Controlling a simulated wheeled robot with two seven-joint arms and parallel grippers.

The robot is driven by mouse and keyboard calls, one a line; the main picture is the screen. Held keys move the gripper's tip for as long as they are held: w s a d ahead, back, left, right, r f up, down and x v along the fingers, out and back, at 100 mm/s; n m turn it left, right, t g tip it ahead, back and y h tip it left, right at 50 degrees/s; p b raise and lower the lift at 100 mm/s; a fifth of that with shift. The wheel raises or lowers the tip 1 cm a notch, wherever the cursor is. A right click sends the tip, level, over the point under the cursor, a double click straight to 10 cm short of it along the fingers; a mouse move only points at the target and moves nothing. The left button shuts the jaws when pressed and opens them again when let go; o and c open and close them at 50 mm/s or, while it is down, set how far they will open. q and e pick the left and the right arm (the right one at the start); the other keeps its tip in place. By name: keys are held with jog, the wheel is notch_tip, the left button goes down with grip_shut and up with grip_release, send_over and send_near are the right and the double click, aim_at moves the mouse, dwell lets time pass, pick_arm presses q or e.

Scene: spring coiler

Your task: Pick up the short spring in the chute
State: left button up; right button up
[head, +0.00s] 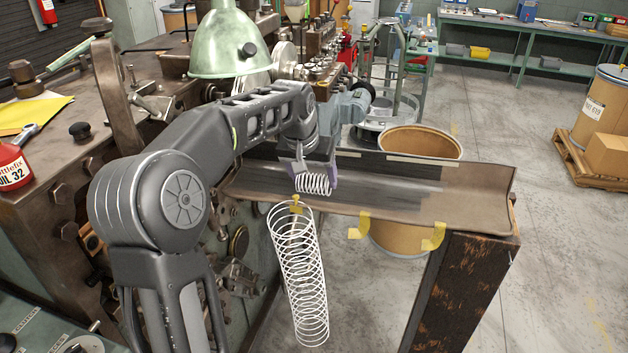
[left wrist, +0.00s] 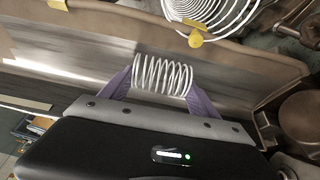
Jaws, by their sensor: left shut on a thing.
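The short spring (head: 314,184) is a small white coil, seen over the chute in the head view. It also shows in the left wrist view (left wrist: 163,74), lying crosswise between two purple fingers. My left gripper (head: 317,180) is shut on the spring, with one finger at each end of the coil. The chute (head: 470,202) is a long brown trough running left to right beneath the gripper. I cannot tell whether the spring still touches the chute floor. My right gripper is not in view.
A long white spring (head: 300,280) hangs from the chute's front edge by a yellow tab. A cardboard drum (head: 420,142) stands behind the chute. A dark rusty stand (head: 468,290) supports its right end. The coiling machine (head: 60,200) fills the left.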

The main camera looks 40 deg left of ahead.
aim_at(314, 175)
pick_arm(q)
notch_tip(314, 175, up, 10)
jog(key=shift+f, duration=0.1)
dwell(0.9)
